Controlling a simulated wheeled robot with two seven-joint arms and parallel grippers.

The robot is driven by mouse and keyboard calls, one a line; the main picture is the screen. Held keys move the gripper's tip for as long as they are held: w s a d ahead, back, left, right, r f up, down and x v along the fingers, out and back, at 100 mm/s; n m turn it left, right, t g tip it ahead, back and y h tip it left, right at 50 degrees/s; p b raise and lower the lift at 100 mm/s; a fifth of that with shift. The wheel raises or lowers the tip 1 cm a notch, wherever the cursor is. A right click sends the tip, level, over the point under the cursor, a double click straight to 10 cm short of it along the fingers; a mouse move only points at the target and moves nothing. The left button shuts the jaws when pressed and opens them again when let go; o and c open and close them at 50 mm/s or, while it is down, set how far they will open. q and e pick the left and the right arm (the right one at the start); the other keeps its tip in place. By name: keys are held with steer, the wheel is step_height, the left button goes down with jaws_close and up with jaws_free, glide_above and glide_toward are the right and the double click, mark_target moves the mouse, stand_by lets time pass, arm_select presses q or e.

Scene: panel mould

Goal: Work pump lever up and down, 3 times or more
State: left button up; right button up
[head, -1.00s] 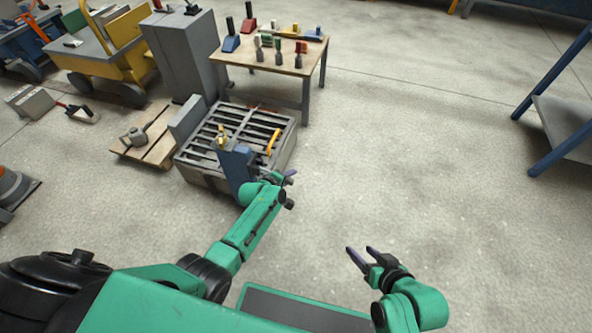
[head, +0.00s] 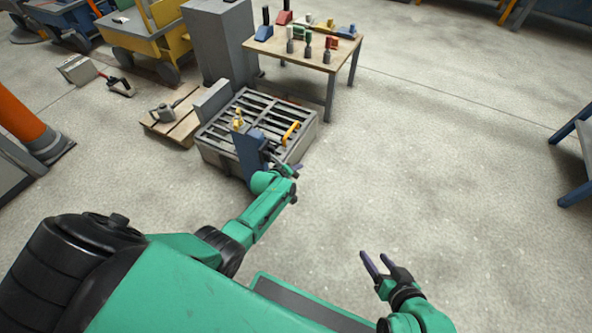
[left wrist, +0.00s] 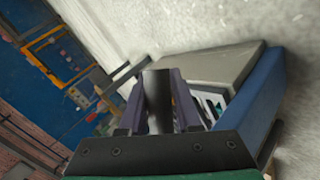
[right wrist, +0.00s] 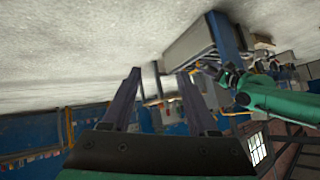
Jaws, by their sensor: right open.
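The blue pump body (head: 249,150) stands at the near side of a grey slatted mould (head: 217,150). My left gripper (head: 287,170) is beside the pump's right side in the head view. In the left wrist view a dark bar, seemingly the pump lever (left wrist: 159,98), fills the gap between the purple fingers of my left gripper (left wrist: 159,115), which look closed on it. The blue pump side (left wrist: 255,105) shows at right there. The rest of the lever is hidden. My right gripper (head: 376,264) is open and empty above bare floor, far from the pump.
A yellow handle (head: 291,132) lies on the mould's slats. Behind it is a wooden table (head: 262,48) with several small tools, and a grey cabinet (head: 216,40). A pallet (head: 185,124) is at left. Floor to the right is clear up to a blue rack (head: 575,190).

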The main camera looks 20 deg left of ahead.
arm_select(q)
steer(key=shift+o, duration=1.4)
steer(key=shift+a+f, duration=0.1)
arm_select(e)
steer(key=s+d+r+g+h+p, duration=0.45)
steer(key=d+r+g, duration=0.2)
steer(key=d, duration=0.35)
arm_select(q)
steer(key=p+v, duration=0.5)
steer(key=v, duration=0.9)
steer(key=shift+s+r, duration=0.15)
steer(key=shift+r, duration=0.15)
arm_select(e)
step_height(320, 180, down, 11)
steer(key=s+d+m, duration=0.1)
steer(key=d, duration=0.1)
steer(key=shift+s+d+r, duration=0.15)
steer(key=shift+s+d, duration=0.05)
steer(key=shift+s, duration=0.05)
arm_select(q)
steer(key=shift+s, duration=0.1)
